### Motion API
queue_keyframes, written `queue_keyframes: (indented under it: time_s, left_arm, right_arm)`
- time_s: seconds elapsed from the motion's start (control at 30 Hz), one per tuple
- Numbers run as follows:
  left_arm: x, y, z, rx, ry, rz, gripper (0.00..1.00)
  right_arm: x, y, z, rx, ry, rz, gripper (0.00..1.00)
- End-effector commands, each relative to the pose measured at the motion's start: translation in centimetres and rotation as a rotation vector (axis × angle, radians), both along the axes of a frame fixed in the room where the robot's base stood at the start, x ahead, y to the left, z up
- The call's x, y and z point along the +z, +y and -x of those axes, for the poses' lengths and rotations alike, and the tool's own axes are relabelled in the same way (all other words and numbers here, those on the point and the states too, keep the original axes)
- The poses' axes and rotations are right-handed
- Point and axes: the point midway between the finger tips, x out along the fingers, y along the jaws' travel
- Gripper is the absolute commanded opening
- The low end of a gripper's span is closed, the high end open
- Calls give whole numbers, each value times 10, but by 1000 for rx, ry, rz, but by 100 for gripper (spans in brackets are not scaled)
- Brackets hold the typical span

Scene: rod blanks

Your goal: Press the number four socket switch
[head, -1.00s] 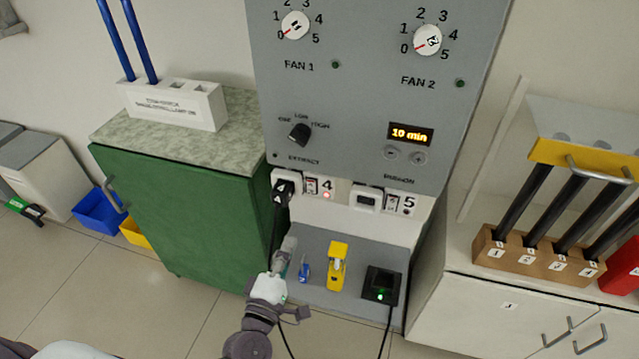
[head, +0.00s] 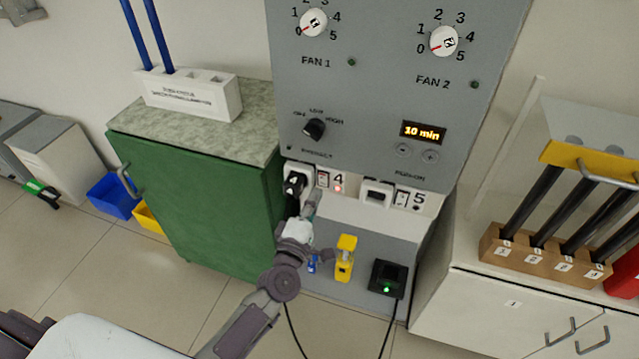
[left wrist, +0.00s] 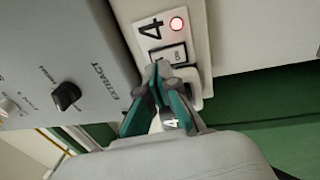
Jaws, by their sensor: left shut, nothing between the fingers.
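The number four socket switch (head: 322,179) is a small rocker on the white socket strip, between a black plug (head: 295,183) and a lit red lamp (head: 338,188). In the left wrist view the switch (left wrist: 168,54) sits beside the printed 4, and the lamp (left wrist: 177,24) glows red. My left gripper (head: 312,197) is shut and empty, with its tips just below the switch in the head view. In the left wrist view its fingertips (left wrist: 160,70) are close to the switch's edge; I cannot tell whether they touch. My right gripper is not in view.
The number five socket (head: 376,193) and its switch (head: 402,199) are to the right. A green cabinet (head: 200,205) is on the left.

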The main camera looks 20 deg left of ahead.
Motion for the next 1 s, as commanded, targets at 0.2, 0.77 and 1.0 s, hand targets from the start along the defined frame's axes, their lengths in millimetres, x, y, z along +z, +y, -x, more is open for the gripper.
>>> queue_keyframes:
  time_s: [0.2, 0.77, 1.0]
  left_arm:
    - [4, -1, -29, 0, 0, 0, 0]
    - [6, -1, -37, 0, 5, 1, 0]
    - [6, -1, -41, 1, 41, -1, 0]
  right_arm:
    - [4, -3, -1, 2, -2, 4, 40]
    - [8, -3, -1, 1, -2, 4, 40]
    - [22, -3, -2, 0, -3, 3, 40]
